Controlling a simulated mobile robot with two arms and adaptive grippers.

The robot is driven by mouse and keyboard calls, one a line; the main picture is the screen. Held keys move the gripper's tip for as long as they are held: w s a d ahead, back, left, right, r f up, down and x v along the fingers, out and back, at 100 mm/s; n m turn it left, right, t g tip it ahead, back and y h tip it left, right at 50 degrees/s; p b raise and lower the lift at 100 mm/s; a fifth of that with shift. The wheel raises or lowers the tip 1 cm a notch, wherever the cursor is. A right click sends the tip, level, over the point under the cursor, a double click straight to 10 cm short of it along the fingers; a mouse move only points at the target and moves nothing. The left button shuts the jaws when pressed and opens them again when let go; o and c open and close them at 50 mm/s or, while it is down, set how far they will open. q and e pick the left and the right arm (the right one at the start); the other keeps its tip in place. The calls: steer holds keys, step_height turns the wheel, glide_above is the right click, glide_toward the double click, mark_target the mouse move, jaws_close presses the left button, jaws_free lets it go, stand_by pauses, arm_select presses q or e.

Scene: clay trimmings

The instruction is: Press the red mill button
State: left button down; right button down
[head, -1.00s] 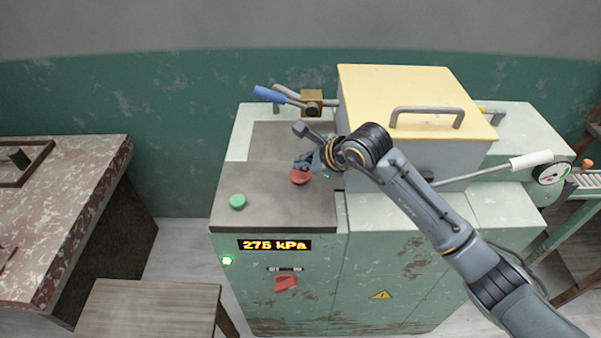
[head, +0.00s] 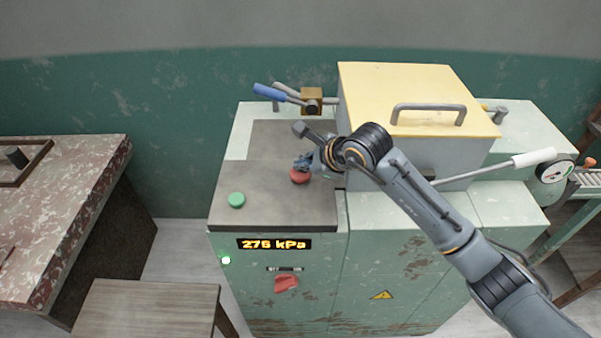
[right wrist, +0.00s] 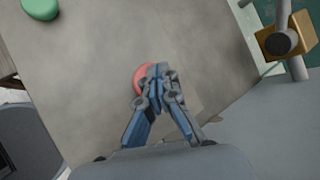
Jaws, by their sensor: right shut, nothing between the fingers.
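The red mill button (head: 300,177) is a round cap on the dark grey top plate of the green machine. In the right wrist view the red button (right wrist: 139,78) is partly hidden behind my fingertips. My right gripper (head: 303,163) is shut and empty, with its fingertips at the button's far edge in the head view. It also shows in the right wrist view (right wrist: 158,72), with its blue-grey fingers together. I cannot tell whether the tips touch the button. My left gripper is not in view.
A green button (head: 237,200) sits left of the red one. A display (head: 274,244) reads about 276 kPa, above a red switch (head: 286,283). A yellow-lidded box (head: 415,95) stands right of the plate, and a blue-handled lever (head: 269,94) behind it. A wooden stool (head: 150,300) stands at front left.

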mark_target(302, 174)
steer(key=shift+f+b, duration=0.45)
steer(key=shift+b, duration=0.1)
stand_by(0.6)
steer(key=shift+r, duration=0.1)
steer(key=shift+r+p, duration=0.3)
steer(key=shift+r, duration=0.45)
steer(key=shift+r+p, duration=1.15)
steer(key=shift+r, duration=1.4)
